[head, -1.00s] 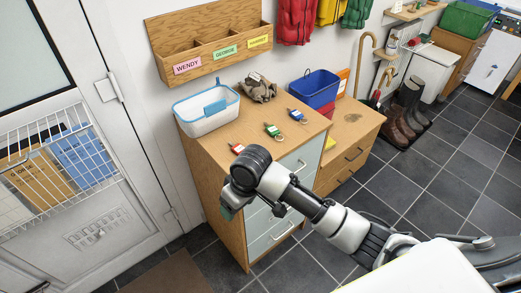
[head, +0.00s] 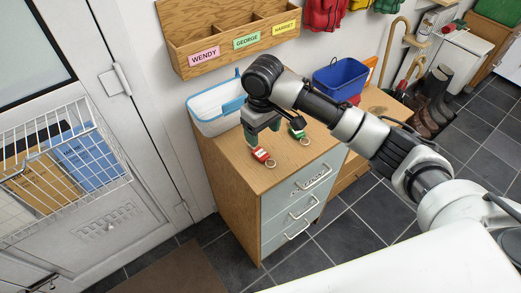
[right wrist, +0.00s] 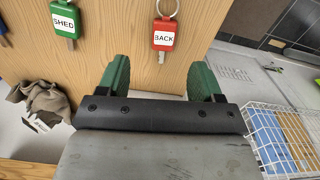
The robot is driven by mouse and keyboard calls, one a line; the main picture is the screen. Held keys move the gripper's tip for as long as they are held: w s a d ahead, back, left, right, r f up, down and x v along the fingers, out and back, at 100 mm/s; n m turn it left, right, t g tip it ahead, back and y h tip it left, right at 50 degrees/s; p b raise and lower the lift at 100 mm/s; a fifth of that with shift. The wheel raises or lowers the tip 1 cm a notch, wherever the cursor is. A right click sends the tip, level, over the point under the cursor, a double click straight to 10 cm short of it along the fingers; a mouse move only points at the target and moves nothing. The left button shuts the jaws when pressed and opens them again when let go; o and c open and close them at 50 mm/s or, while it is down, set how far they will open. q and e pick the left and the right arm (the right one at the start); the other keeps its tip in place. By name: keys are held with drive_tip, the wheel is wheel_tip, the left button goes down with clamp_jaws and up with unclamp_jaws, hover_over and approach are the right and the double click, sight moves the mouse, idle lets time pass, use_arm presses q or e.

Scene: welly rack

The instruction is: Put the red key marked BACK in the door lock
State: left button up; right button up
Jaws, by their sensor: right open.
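The red key tagged BACK (head: 262,156) lies on the wooden top of the drawer chest, near its front edge. In the right wrist view the BACK tag (right wrist: 163,35) shows beyond the fingertips, roughly centred between them, its ring and key shaft visible. My right gripper (head: 262,132) is open and empty, just above and behind the red key in the head view. Its green fingers (right wrist: 160,66) stand apart, not around the key. The white door (head: 150,160) is at the left. I cannot make out its lock clearly. My left gripper is not in view.
A green SHED key (right wrist: 64,20) lies beside the red one. A white-and-blue basket (head: 215,112) and grey-brown gloves (right wrist: 40,103) are also on the chest (head: 225,165). A wire basket (head: 60,160) hangs on the door. A name-labelled wooden rack (head: 222,58) is on the wall.

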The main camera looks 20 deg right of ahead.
sight(262, 154)
wheel_tip(262, 154, down, 2)
drive_tip(key=shift+s+f, duration=0.1)
drive_tip(key=shift+s, duration=0.05)
drive_tip(key=shift+f, duration=0.25)
drive_tip(key=f, duration=0.4)
drive_tip(key=shift+s+a+f, duration=0.15)
drive_tip(key=shift+s+f, duration=0.05)
drive_tip(key=shift+s, duration=0.05)
drive_tip(key=shift+f, duration=0.35)
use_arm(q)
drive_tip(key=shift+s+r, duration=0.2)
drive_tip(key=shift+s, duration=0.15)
use_arm(e)
drive_tip(key=shift+c, duration=0.2)
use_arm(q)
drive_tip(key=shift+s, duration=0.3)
use_arm(e)
drive_tip(key=c, duration=1)
